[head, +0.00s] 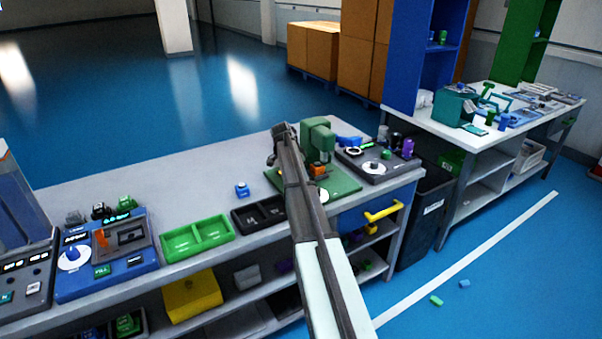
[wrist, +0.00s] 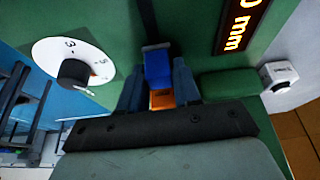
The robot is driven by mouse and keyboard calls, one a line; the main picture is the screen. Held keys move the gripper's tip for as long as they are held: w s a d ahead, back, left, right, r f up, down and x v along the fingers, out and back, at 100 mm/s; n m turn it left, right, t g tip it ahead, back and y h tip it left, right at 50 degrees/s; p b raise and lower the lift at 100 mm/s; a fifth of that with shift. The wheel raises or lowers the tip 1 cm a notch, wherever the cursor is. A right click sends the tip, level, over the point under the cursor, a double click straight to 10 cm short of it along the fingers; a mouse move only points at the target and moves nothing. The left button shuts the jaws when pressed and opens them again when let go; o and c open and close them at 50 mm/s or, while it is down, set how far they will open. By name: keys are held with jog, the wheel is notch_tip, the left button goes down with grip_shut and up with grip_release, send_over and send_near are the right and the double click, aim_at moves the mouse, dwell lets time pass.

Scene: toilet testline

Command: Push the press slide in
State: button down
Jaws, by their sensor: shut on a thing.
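The green press (head: 318,138) stands on a green base plate (head: 345,182) near the right end of the bench. My gripper (wrist: 158,80) is at the press, its two dark fingers on either side of a small blue block (wrist: 158,66). It appears shut on this block. An orange piece (wrist: 162,100) shows between the fingers, just below the block in the wrist view. A dark strip (wrist: 148,18) runs on from the block across the green surface. I cannot tell which of these parts is the slide. In the head view my arm hides the fingertips.
A white dial (wrist: 75,65) and an orange-lit display (wrist: 240,22) flank the gripper. A black tray (head: 258,214) and a green tray (head: 197,237) stand to the left, with a small blue part (head: 242,190) behind. A grey device with a dial (head: 378,167) stands at the right.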

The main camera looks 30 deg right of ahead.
aim_at(311, 174)
jog(key=shift+d, duration=0.1)
jog(key=shift+d, duration=1.65)
jog(key=c, duration=0.9)
grip_release()
jog(key=v, duration=1.4)
jog(key=shift+f, duration=0.1)
